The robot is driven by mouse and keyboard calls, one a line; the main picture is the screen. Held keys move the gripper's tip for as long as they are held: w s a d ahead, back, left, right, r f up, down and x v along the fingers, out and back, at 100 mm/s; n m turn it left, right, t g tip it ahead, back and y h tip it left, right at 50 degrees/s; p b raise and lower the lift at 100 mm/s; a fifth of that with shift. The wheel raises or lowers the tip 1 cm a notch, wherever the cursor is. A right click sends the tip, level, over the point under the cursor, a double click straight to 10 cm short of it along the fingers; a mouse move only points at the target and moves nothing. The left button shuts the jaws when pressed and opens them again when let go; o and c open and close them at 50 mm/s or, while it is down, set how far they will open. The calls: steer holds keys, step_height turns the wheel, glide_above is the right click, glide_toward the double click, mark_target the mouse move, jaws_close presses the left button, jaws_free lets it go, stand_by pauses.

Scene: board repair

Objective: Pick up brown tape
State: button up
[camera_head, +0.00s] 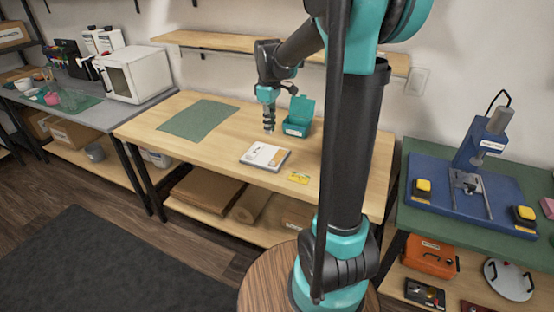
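My gripper (269,129) points down above the wooden workbench (218,140), left of an open teal box (298,118) and behind a white box or booklet (265,156). It is small in this view, and I cannot tell whether its fingers are open or shut. No brown tape can be clearly made out on the workbench. A brown roll (251,203) lies on the shelf under the workbench, but I cannot tell whether it is tape. My arm hides part of the workbench's right side.
A green mat (199,120) and a small yellow item (298,178) lie on the workbench. A blue press (470,180) stands on the green-topped table at right. A grey table with a white machine (134,73) is at left. A wall shelf (220,42) runs behind the workbench.

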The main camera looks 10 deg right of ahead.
glide_toward(272, 159)
steer(key=s, duration=0.1)
steer(key=s+f, duration=0.1)
steer(key=s+a, duration=0.1)
steer(key=shift+s+a+f, duration=0.1)
steer(key=shift+s+f, duration=0.2)
steer(key=shift+d+f, duration=0.15)
steer(key=shift+f, duration=1.2)
steer(key=shift+d+f, duration=0.1)
steer(key=shift+f, duration=1.25)
steer(key=shift+c, duration=0.4)
jaws_close()
steer(key=shift+r, duration=0.15)
